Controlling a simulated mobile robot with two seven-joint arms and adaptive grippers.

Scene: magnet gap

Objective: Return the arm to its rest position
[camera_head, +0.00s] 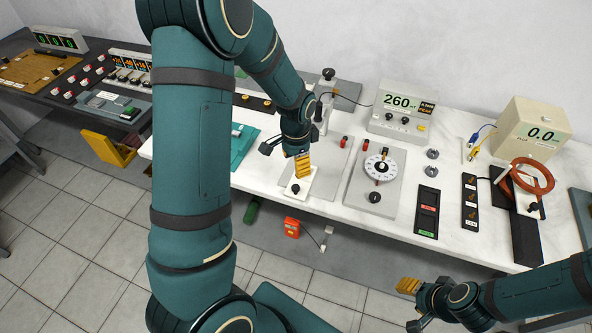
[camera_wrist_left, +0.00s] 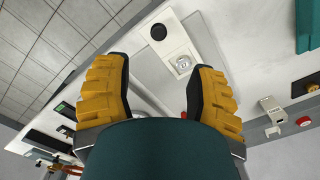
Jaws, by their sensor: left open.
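My left arm (camera_head: 190,150) fills the left middle of the head view, reaching up and over the white bench. My left gripper (camera_head: 302,168) hangs over the bench's front part, just above a small white plate (camera_head: 297,190) with a black knob. In the left wrist view its two yellow fingers (camera_wrist_left: 155,85) are wide apart with nothing held between them. Beyond the fingertips a white plate with a black round knob (camera_wrist_left: 158,32) and a silver round part (camera_wrist_left: 182,64) shows. My right gripper (camera_head: 408,286) is at the lower right, in front of the bench; its finger gap is not clear.
A dial plate (camera_head: 378,167), a meter reading 260 (camera_head: 400,102) and a cream meter box (camera_head: 530,130) stand to the right. An upright post stand (camera_head: 326,90) is just behind the left gripper. A red box (camera_head: 291,227) hangs below the bench's front edge. Tiled floor (camera_head: 60,230) is open in front.

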